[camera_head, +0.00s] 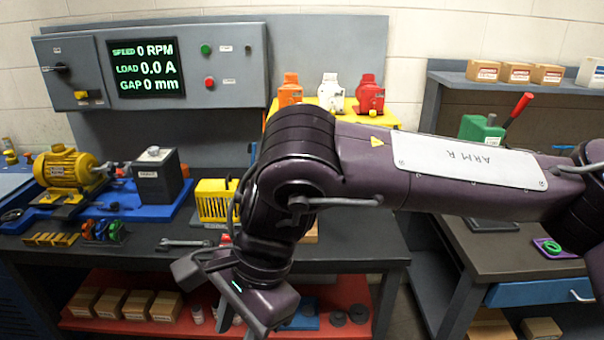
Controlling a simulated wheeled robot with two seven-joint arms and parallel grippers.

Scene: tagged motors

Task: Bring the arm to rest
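My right arm (470,175), with a plate lettered "ARM R", comes in from the right and stretches across the view. It bends down at a dark purple joint in the middle. My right gripper (228,295) hangs at the lower end, over the front edge of the dark workbench (345,245). Its fingers are partly hidden by its own body, so I cannot see whether they are apart. I see nothing clearly held in it. My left gripper is out of view.
A yellow motor (70,170) and a grey block (158,178) stand on the bench at left. A yellow cage (212,202) is close behind the gripper. A red shelf (145,326) with boxes lies below. The control panel (225,72) reads zero.

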